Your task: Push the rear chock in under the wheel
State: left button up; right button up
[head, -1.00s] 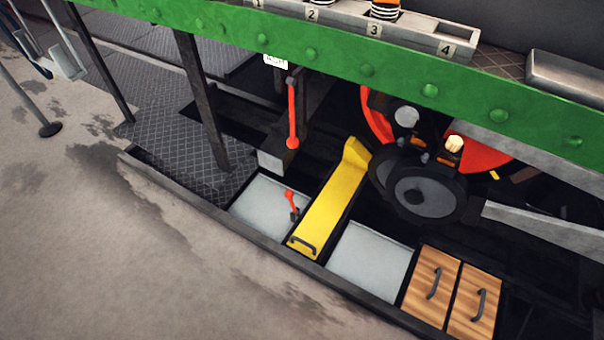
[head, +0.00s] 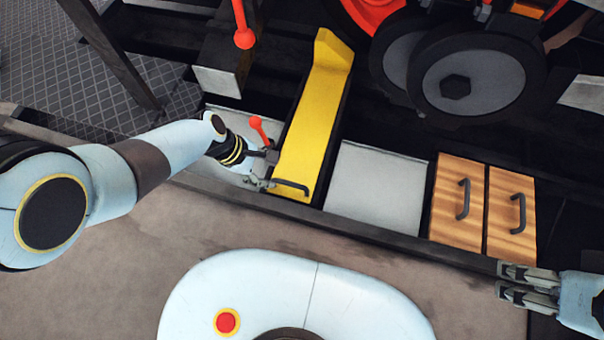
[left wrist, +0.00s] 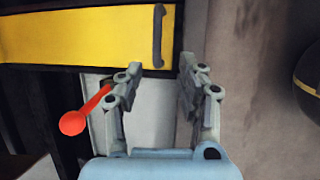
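The yellow chock (head: 310,125) is a long bar with a raised wedge at its far end and a dark handle (head: 291,188) at its near end. Its wedge end lies to the left of the grey-and-black wheel (head: 481,77), with a dark gap between them. In the left wrist view the chock (left wrist: 80,38) lies across the top. My left gripper (head: 268,170) is open at the chock's near left edge. In the wrist view the handle (left wrist: 158,36) lies ahead, between the fingers' lines, apparently ungripped. My right gripper (head: 500,281) is open and empty at the right.
A red-knobbed lever (head: 257,127) stands close beside my left gripper. Another red lever (head: 242,30) hangs further back. A grey plate (head: 377,188) and two wooden panels with handles (head: 460,200) lie right of the chock. A dark edge beam (head: 385,238) runs along the front.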

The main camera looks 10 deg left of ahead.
pick_arm(q)
jog(key=b, duration=0.4)
send_over(289, 183)
jog(key=s+a, duration=0.1)
jog(key=a, duration=0.2)
notch_tip(289, 183, down, 5)
jog(key=shift+d+f+b, duration=0.5)
jog(key=shift+f+b, duration=0.15)
jog(key=shift+f, duration=0.05)
jog(key=shift+w+d+f+b, duration=0.1)
jog(key=shift+d+f+b, duration=0.15)
jog(key=shift+f+b, duration=0.35)
jog(key=shift+d+f+b, duration=0.25)
jog(key=shift+f+b, duration=0.2)
jog(key=shift+f, duration=0.15)
jog(key=shift+w+d+f+b, duration=0.2)
jog(key=shift+f+b, duration=0.1)
jog(key=shift+w+f, duration=0.1)
pick_arm(e)
jog(key=w+a+f+t, duration=0.1)
jog(key=w+f+t, duration=0.2)
jog(key=t, duration=0.7)
notch_tip(289, 183, down, 2)
jog(key=shift+w+a+f+y, duration=0.15)
jog(key=shift+w+f+y, duration=0.05)
jog(key=shift+y, duration=0.2)
